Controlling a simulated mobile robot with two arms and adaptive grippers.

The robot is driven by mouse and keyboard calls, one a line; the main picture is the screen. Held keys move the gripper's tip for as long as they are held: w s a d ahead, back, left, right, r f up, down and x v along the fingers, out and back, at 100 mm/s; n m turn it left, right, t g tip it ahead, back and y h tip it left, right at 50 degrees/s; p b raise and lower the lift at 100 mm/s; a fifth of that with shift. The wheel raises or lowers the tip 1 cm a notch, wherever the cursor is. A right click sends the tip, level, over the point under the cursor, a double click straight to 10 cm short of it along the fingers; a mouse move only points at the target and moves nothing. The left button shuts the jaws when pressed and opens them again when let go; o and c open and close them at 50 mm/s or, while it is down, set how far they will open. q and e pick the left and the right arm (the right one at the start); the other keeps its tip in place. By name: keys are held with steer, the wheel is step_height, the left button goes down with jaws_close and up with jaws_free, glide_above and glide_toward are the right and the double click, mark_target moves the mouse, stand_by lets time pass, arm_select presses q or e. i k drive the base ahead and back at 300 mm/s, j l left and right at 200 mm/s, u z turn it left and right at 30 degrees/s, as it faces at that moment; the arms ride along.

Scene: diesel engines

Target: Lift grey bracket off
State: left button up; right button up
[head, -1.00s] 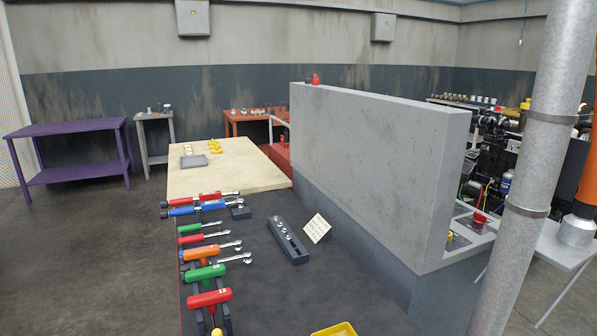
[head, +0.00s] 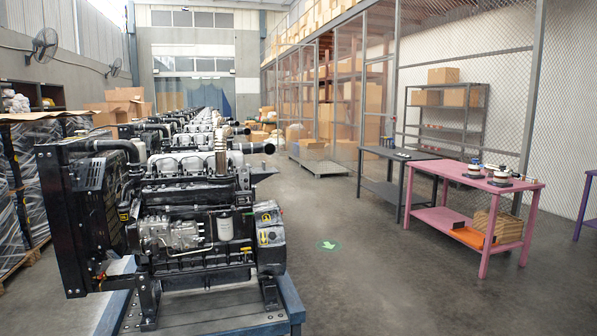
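I cannot make out a grey bracket for certain in the head view. A black diesel engine (head: 190,225) stands at the left on a blue stand (head: 291,300), with a radiator frame at its left end. Grey metal parts show on its top and side, but I cannot tell whether any of them is the bracket. Neither of my grippers is in view.
More engines (head: 205,122) stand in a row behind. At the right are a pink table (head: 459,178) with small parts, a dark table (head: 397,154) and a mesh cage (head: 440,60). The floor (head: 360,270) between is clear, with a green arrow mark (head: 328,245).

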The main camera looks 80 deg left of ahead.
mark_target(264, 169)
steer(key=u, duration=3)
steer(key=i, duration=0.1)
